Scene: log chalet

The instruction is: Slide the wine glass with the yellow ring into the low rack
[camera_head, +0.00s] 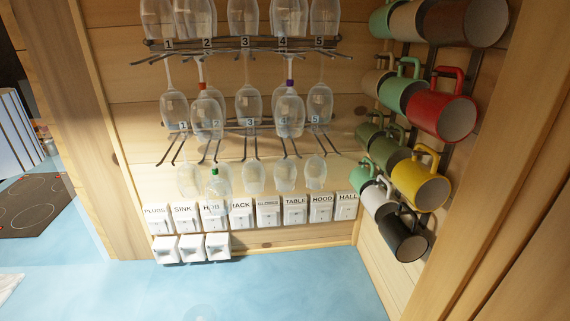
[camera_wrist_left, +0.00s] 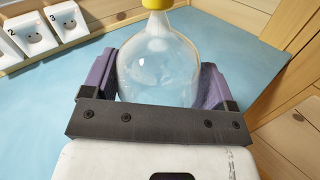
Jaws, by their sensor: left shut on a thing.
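The wine glass with the yellow ring (camera_wrist_left: 157,50) is between the purple fingers of my left gripper (camera_wrist_left: 156,82) in the left wrist view. The gripper is shut on its clear bowl, with the yellow ring at the top edge of the picture. The rest of its stem and its foot are out of frame. The low rack (camera_head: 243,126) is on the wood wall in the head view, with slots numbered 1 to 5 and glasses hanging bowl down. Neither gripper is clearly visible in the head view.
The upper rack (camera_head: 245,43) also holds glasses, some with red or purple rings. A green-ringed glass (camera_head: 217,190) hangs under the low rack. Labelled switches (camera_head: 295,210) line the wall below. Mugs (camera_head: 420,180) hang at right. The blue counter (camera_head: 270,290) is mostly clear.

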